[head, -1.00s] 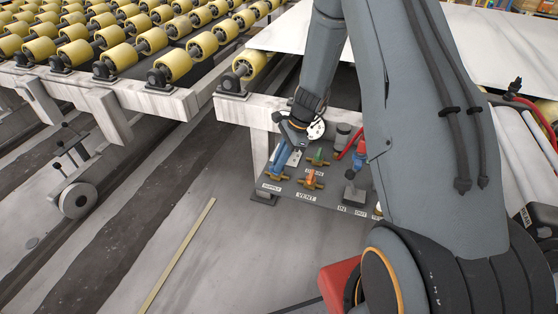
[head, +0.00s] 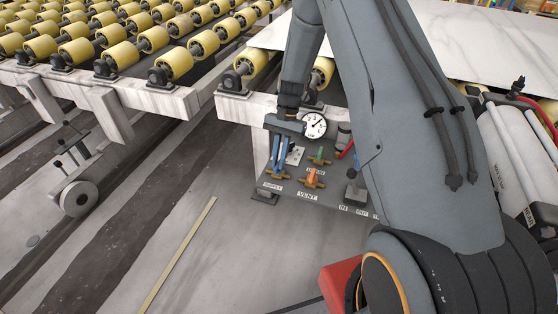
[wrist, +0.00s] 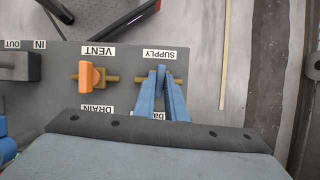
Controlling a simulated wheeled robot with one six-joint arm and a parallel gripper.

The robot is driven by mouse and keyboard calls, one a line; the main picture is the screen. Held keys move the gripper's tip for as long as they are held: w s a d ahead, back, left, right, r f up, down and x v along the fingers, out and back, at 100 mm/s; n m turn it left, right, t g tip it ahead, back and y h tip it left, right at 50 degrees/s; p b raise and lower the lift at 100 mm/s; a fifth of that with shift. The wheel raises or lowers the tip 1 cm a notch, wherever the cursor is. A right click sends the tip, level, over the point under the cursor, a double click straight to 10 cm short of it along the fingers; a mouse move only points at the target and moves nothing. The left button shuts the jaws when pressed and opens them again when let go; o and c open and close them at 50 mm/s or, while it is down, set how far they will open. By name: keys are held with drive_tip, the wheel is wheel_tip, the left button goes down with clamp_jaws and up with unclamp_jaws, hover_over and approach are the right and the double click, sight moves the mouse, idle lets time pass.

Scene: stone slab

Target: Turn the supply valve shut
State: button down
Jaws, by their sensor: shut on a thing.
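The supply valve (head: 269,177) is at the left front of the dark valve panel, with a brass body. In the wrist view the supply valve (wrist: 179,78) sits under the SUPPLY label. My gripper (wrist: 161,73) has its blue fingers closed together on the valve's handle. The fingers hide most of the handle, so its angle is hard to tell. In the head view my gripper (head: 276,172) reaches down onto the valve from above. A pressure gauge (head: 315,125) stands behind, its dial in view.
The orange vent valve (head: 313,177) is right of the supply valve, with the green drain valve (head: 320,156) behind it. An upright fitting (head: 352,192) stands near the IN and OUT labels. The roller conveyor frame (head: 232,105) is close behind the panel.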

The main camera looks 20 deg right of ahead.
drive_tip(key=shift+n, duration=0.6)
drive_tip(key=c, duration=1.8)
unclamp_jaws()
drive_tip(key=v, duration=0.8)
drive_tip(key=shift+a+b, duration=0.15)
drive_tip(key=shift+b, duration=0.25)
drive_tip(key=shift+w+f, duration=0.1)
